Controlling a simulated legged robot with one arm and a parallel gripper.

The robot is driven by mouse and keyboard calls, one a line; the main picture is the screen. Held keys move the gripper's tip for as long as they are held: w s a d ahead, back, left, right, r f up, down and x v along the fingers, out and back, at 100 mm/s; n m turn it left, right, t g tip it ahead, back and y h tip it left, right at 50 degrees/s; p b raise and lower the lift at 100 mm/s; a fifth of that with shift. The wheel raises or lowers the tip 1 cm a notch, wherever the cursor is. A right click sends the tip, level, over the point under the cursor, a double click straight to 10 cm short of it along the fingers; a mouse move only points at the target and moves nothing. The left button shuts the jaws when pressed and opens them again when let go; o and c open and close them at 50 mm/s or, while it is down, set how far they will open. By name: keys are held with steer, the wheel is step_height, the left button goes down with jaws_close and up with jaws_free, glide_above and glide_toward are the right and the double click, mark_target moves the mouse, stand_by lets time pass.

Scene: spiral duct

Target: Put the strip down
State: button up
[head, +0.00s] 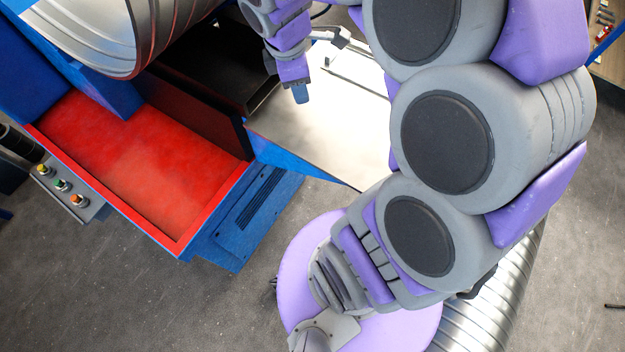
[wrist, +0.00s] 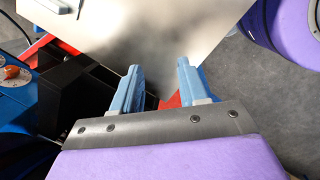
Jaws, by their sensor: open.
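A flat, pale metal sheet (head: 320,140), the clearest candidate for the strip, lies beside the blue and red machine in the head view. In the wrist view the sheet (wrist: 150,35) fills the top middle, with a corner pointing down between the fingers. My gripper (head: 300,93) hangs over the sheet's left part in the head view. In the wrist view my gripper (wrist: 160,78) is open, with its two blue fingers apart and nothing clearly held between them. I cannot tell whether the fingers touch the sheet.
The machine has a red tray (head: 140,165), a button panel (head: 65,190) and a large spiral duct (head: 90,35) above. Another ribbed duct (head: 485,300) lies at lower right. Grey floor is clear at the bottom left. A black block (wrist: 65,95) stands left of the fingers.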

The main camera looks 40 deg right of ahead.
steer(key=s+a+m+g+y, duration=0.1)
steer(key=s+a+m, duration=0.4)
steer(key=s, duration=0.5)
steer(key=s+a+f+m+g+y, duration=0.1)
steer(key=s+a+m, duration=0.4)
steer(key=s+m, duration=0.3)
steer(key=shift+s+a+f, duration=0.25)
steer(key=shift+s+a, duration=0.1)
steer(key=shift+s, duration=0.6)
